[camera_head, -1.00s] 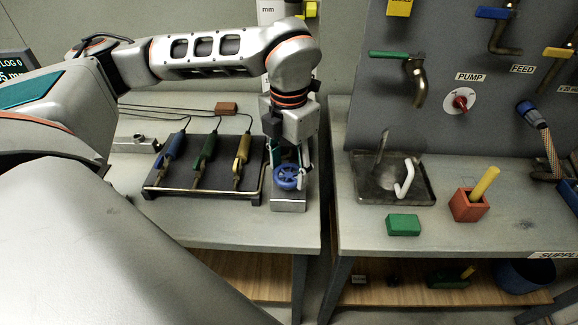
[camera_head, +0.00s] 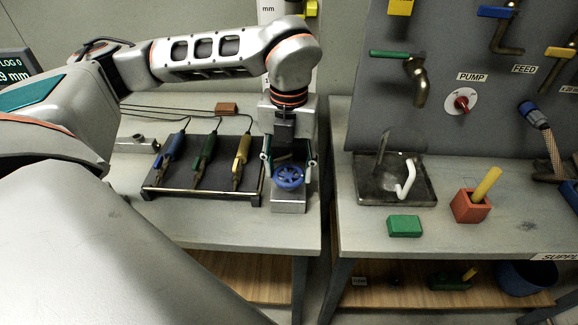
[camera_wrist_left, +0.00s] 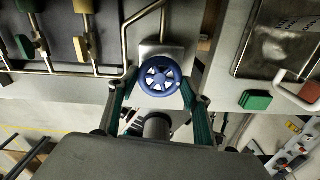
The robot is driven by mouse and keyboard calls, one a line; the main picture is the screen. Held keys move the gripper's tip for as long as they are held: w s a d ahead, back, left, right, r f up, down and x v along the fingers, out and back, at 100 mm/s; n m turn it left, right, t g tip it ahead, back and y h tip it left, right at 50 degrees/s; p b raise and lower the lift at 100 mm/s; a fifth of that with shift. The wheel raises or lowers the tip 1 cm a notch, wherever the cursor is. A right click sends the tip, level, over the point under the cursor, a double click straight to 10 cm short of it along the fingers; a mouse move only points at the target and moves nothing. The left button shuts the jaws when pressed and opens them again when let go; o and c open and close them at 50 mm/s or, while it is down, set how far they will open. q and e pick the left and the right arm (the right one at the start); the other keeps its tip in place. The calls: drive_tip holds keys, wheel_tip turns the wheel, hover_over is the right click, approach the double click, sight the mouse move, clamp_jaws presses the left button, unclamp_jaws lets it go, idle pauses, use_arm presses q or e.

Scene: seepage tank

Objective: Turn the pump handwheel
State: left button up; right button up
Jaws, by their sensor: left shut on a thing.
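The blue spoked handwheel (camera_head: 288,177) sits on a small metal block (camera_head: 289,207) at the right end of the left bench. It also shows in the left wrist view (camera_wrist_left: 160,75), in front of my fingers. My left gripper (camera_head: 287,172) comes down from above, with one green-padded finger on each side of the wheel. The gripper is shut on the wheel; the exact finger contact is partly hidden. A red knob (camera_head: 461,103) on a white dial sits under the PUMP label on the wall panel. My right gripper is not in view.
A dark rack (camera_head: 213,147) with blue, green and yellow-handled tools stands just left of the wheel. A gap separates the two benches. The right bench holds a metal tray (camera_head: 420,198), a green block (camera_head: 404,226) and a red holder (camera_head: 463,211) with a yellow stick.

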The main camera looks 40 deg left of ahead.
sight(289, 174)
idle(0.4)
use_arm(q)
drive_tip(key=o, duration=1.1)
wheel_tip(289, 174, up, 12)
idle(0.3)
